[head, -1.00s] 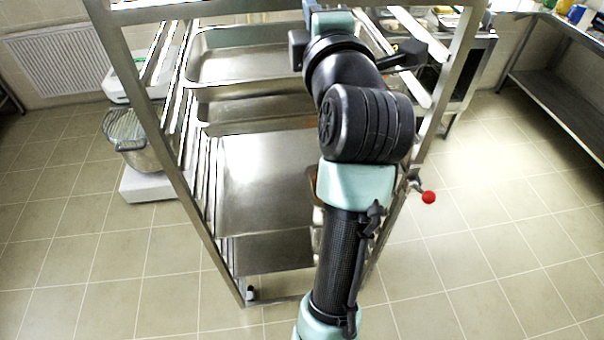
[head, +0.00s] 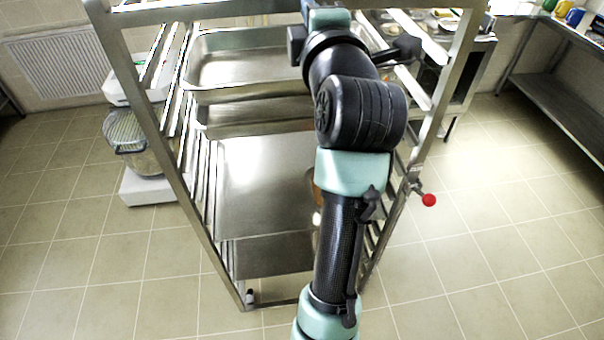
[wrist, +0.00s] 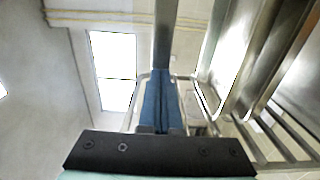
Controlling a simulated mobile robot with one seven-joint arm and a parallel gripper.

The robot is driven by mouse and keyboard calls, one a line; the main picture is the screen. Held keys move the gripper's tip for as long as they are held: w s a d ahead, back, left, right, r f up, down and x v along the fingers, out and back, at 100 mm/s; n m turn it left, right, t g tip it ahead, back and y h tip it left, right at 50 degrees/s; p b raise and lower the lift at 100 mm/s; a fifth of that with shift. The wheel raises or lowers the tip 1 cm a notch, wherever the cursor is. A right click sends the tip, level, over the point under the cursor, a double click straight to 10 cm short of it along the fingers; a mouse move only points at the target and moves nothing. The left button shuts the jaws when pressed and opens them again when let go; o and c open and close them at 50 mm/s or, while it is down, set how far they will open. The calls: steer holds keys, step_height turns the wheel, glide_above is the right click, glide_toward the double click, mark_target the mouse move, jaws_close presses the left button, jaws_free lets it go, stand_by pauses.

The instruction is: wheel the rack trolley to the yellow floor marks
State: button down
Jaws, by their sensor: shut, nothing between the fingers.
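The rack trolley (head: 190,185) is a tall steel frame that fills the middle of the head view. It holds several metal trays (head: 262,185) on side rails. A lever with a red ball knob (head: 428,200) sticks out from its right front post. My arm crosses in front of the trolley and its end reaches in at the top, where the gripper is hidden in the head view. In the wrist view my gripper (wrist: 161,85) shows blue fingers shut together, with a steel bar beyond the tips. I cannot tell if they touch it. No yellow floor marks show.
A white appliance with a wire-guarded metal bowl (head: 128,132) stands on the floor behind left. A radiator (head: 75,62) is on the back wall. A steel bench (head: 560,105) with mugs stands at right. Tiled floor (head: 490,230) is clear on both sides.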

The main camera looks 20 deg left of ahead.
steer(key=shift+b+x, duration=0.35)
steer(key=shift+x, duration=2.15)
steer(key=b+x, duration=0.1)
steer(key=x, duration=0.4)
steer(key=shift+w+a, duration=0.2)
steer(key=b+x, duration=0.3)
steer(key=x, duration=0.9)
